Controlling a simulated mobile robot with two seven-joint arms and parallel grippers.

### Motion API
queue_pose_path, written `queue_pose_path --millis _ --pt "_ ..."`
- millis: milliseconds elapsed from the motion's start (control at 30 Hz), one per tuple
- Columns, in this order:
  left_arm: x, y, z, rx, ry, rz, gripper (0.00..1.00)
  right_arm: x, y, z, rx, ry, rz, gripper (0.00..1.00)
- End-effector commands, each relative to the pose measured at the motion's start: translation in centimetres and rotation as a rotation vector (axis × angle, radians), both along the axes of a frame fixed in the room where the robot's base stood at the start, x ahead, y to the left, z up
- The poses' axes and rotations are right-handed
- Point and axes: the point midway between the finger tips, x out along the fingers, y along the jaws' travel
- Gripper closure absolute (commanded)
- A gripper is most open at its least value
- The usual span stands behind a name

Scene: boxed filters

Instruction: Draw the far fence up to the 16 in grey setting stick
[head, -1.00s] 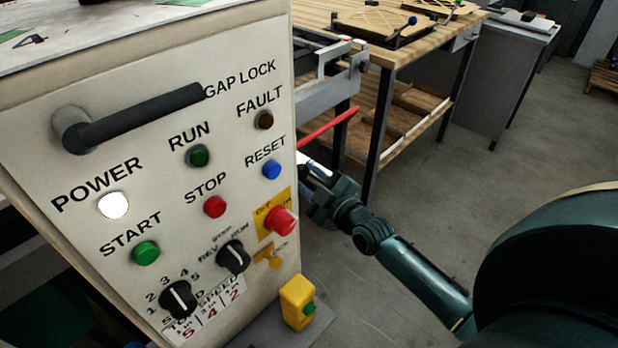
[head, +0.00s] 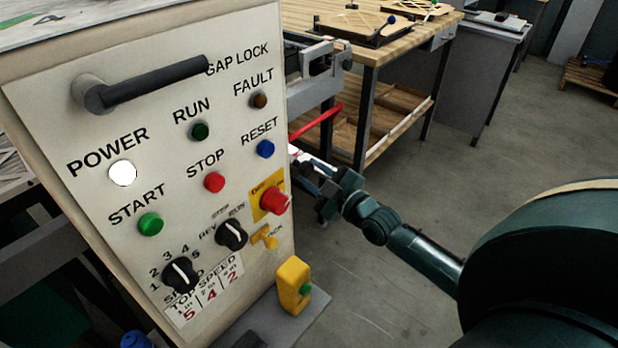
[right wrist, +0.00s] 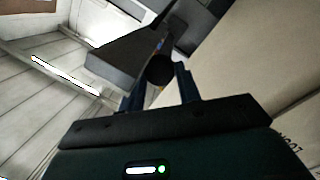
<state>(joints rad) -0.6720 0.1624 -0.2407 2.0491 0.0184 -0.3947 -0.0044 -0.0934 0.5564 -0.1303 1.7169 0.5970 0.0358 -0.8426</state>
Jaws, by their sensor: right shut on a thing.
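My right gripper (head: 328,188) is beside the right edge of the control cabinet in the head view, below a red bar (head: 316,124). Its fingertips are partly hidden there. In the right wrist view, the right gripper (right wrist: 160,84) has its two fingers on either side of a dark, round-ended piece (right wrist: 160,70) and is shut on it. I cannot tell what this piece belongs to. I cannot make out the far fence or the grey setting stick for certain in either view. My left gripper is not in view.
The cabinet panel (head: 60,120) with a dark GAP LOCK handle (head: 150,85), buttons and dials fills the left of the head view. A yellow box with a green button (head: 292,286) stands at its foot. A wooden workbench (head: 415,38) is behind. Grey floor (head: 470,185) is open at right.

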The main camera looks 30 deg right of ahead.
Motion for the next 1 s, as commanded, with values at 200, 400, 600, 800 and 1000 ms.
queue_pose_path --millis 200,400,600,800,1000 --pt "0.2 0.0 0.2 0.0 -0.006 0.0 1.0 0.0 0.1 0.0 0.001 0.002 0.001 1.0" --pt "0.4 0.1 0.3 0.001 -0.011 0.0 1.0 0.0 0.1 0.0 0.001 0.0 0.001 0.52" --pt "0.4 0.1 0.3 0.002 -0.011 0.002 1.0 0.0 0.1 0.0 0.001 0.0 0.001 0.45" --pt "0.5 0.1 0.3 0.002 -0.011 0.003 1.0 -0.4 0.0 -0.1 0.001 0.002 0.001 0.45" --pt "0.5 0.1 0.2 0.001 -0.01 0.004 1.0 -2.9 -0.4 -0.1 -0.001 0.003 0.002 0.45"
